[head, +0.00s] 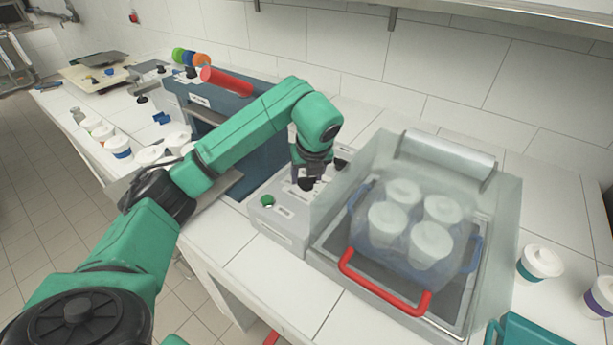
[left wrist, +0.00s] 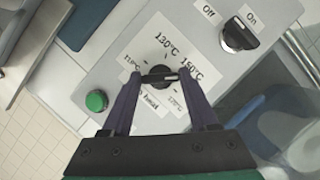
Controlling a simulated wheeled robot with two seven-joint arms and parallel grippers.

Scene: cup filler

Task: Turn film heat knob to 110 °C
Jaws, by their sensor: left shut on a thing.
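The film heat knob (left wrist: 158,78) is a black dial on a white scale plate in the left wrist view. The plate is printed with several temperatures, among them 130°C at the top and 150°C at the upper right; a label at the left is small and partly blurred. The knob's bar lies roughly crosswise in the picture, with a pale mark near its right end. My left gripper (left wrist: 159,86) is shut on the knob, one finger at each side. In the head view my left gripper (head: 308,172) reaches down onto the grey control box (head: 275,236). My right gripper is not in view.
A green button (left wrist: 96,100) and a black Off/On switch (left wrist: 239,35) flank the knob. Right of the box stands a clear cover (head: 480,205) with a red handle (head: 385,287), over several white cups. A blue machine (head: 240,180) stands behind my left arm.

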